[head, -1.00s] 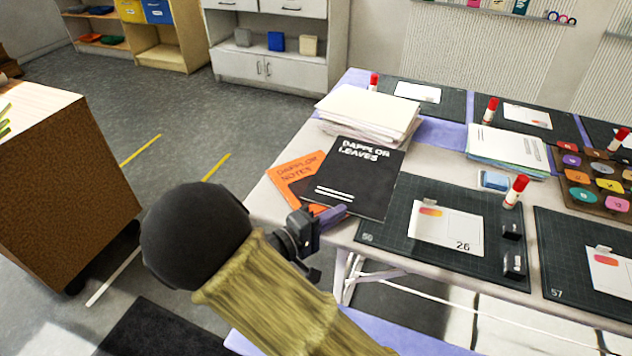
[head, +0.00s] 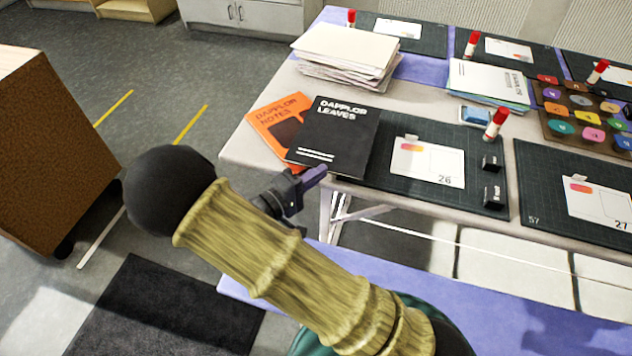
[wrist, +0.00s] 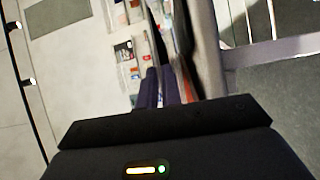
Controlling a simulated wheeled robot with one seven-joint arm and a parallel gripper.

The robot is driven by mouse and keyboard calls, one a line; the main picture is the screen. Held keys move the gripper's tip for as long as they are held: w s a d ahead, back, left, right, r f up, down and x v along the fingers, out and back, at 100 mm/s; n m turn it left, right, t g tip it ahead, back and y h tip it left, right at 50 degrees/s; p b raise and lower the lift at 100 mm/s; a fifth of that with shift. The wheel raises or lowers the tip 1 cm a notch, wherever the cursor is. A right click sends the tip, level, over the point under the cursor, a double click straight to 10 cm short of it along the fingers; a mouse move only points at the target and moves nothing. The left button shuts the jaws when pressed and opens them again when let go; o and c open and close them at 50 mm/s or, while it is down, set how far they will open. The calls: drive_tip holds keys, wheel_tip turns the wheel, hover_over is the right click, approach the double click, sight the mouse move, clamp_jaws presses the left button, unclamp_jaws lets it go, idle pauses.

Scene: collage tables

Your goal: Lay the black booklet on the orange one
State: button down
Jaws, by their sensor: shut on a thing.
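The black booklet (head: 346,132), with white "Dapplor Leaves" lettering, is at the near left of the table in the head view. It covers the right part of the orange booklet (head: 268,122), whose left side and title show. Its right side overlaps the edge of a dark cutting mat (head: 400,188). My gripper (head: 318,175) is shut on the black booklet's near edge. I cannot tell how far the booklet is above the table. In the wrist view my purple fingers (wrist: 160,88) are close together, with the booklet only edge-on and hard to make out.
A stack of white paper (head: 345,55) stands behind the booklets. A card (head: 428,162), two small black blocks and a red-capped glue stick (head: 496,123) are on or beside the mat. A brown cabinet (head: 50,150) stands at left, with open floor between.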

wheel_tip(320, 180, down, 3)
drive_tip(key=shift+r, duration=0.1)
drive_tip(key=c, duration=1.9)
unclamp_jaws()
drive_tip(key=v, duration=1.2)
